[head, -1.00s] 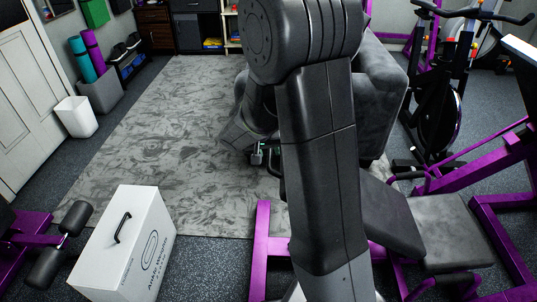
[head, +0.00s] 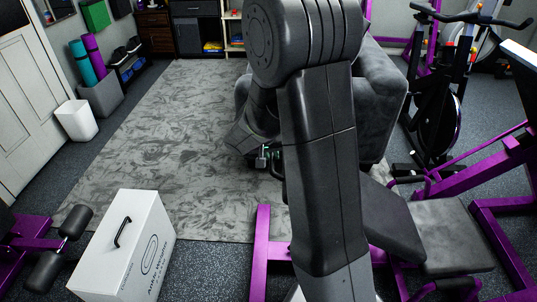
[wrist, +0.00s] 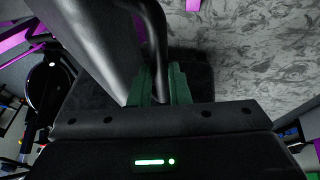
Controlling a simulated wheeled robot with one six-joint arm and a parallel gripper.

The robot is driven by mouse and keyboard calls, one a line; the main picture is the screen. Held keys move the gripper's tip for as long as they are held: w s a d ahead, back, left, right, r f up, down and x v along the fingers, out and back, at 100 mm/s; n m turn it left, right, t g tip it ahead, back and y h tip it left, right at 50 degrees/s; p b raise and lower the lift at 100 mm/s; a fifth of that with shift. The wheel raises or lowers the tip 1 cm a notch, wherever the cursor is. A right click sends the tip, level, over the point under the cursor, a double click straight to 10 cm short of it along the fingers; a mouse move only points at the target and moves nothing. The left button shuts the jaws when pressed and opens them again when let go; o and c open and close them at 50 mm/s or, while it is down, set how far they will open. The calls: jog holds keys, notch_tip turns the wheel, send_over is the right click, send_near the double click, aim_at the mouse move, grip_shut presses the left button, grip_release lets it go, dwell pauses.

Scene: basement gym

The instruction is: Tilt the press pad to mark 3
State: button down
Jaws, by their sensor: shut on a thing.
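The press pad, a dark grey padded board (head: 392,215) on a purple frame, shows right of my arm in the head view; it slopes, and my arm hides part of it. A large dark grey surface (wrist: 88,40) fills the upper left of the wrist view, probably a pad's side. My gripper (wrist: 158,88) has green fingers shut on a curved black bar (wrist: 156,35), which runs up beside that surface. In the head view my gripper (head: 264,159) is small and partly hidden behind my arm. No numbered marks can be made out.
A grey seat (head: 445,235) and purple frame bars (head: 261,250) stand around the pad. A white box (head: 128,245) stands at lower left. A grey armchair (head: 385,95) and an exercise bike (head: 440,110) are behind. The patterned rug (head: 170,130) is mostly clear.

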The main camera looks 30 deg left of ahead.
jog(key=w+d+r+p, duration=0.1)
jog(key=r, duration=0.1)
jog(key=w+d+r+p, duration=0.1)
jog(key=d+r, duration=0.1)
jog(key=w+d+r+p, duration=0.1)
jog(key=d+r+p, duration=0.1)
jog(key=r, duration=0.1)
jog(key=shift+d+r, duration=0.1)
jog(key=shift+d, duration=0.15)
jog(key=c, duration=1.4)
grip_release()
jog(key=shift+o, duration=0.2)
jog(key=p+v, duration=0.2)
jog(key=v, duration=1.1)
jog(key=shift+s+r+p, duration=0.15)
jog(key=shift+r+p, duration=0.15)
jog(key=shift+p, duration=0.05)
jog(key=shift+f, duration=0.1)
